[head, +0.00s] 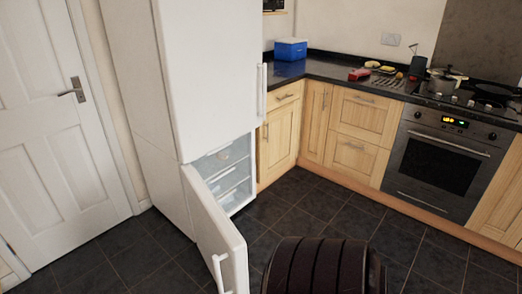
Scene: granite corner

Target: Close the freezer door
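The freezer door (215,235) is the lower door of a tall white fridge-freezer. It stands wide open, swung out toward me over the floor, with a white handle (222,272) near its free edge. The freezer compartment (226,172) behind it shows several clear drawers. The upper fridge door (210,80) is shut, with its handle (262,90) on the right edge. Neither of my grippers is in view. A dark ribbed part at the bottom centre seems to be mine.
Wooden cabinets (355,125) with a dark worktop (330,72) and an oven (445,160) stand to the right. A white room door (60,130) is at the left. Dark tiled floor (310,210) lies clear between the freezer and the cabinets. A blue box (290,50) sits on the worktop.

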